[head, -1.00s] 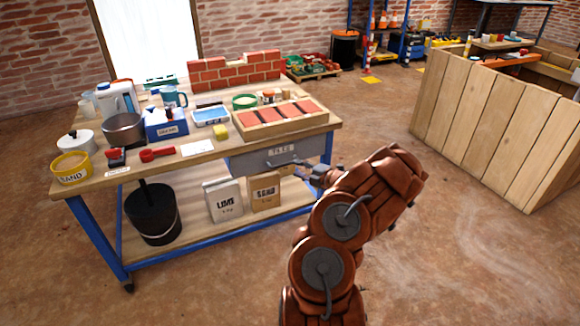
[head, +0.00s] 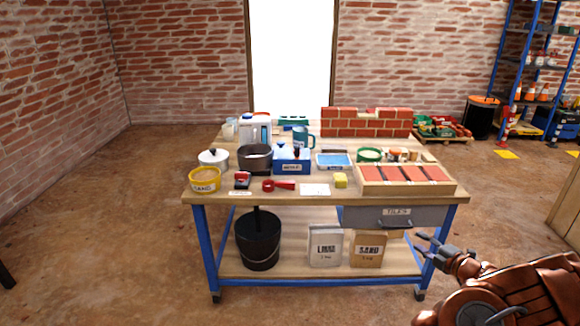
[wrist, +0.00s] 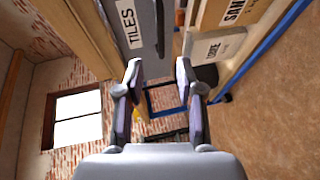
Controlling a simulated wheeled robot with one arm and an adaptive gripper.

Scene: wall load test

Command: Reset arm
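My gripper (head: 434,248) is at the lower right in the head view, at the end of my red-brown arm. It is in front of the workbench's right end, near the grey drawer (head: 372,216) labelled TILES. In the wrist view my gripper (wrist: 158,82) has its two fingers apart with nothing between them, so it is open and empty. The drawer front (wrist: 136,22) shows just beyond the fingers in that view. I cannot tell whether the fingers touch it.
The workbench (head: 250,190) carries a sand tub (head: 205,180), a tray of red tiles (head: 405,187), a small brick wall (head: 366,122) and other items. A black bucket (head: 258,240) and lime (head: 326,246) and sand bags (head: 369,249) stand on its lower shelf.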

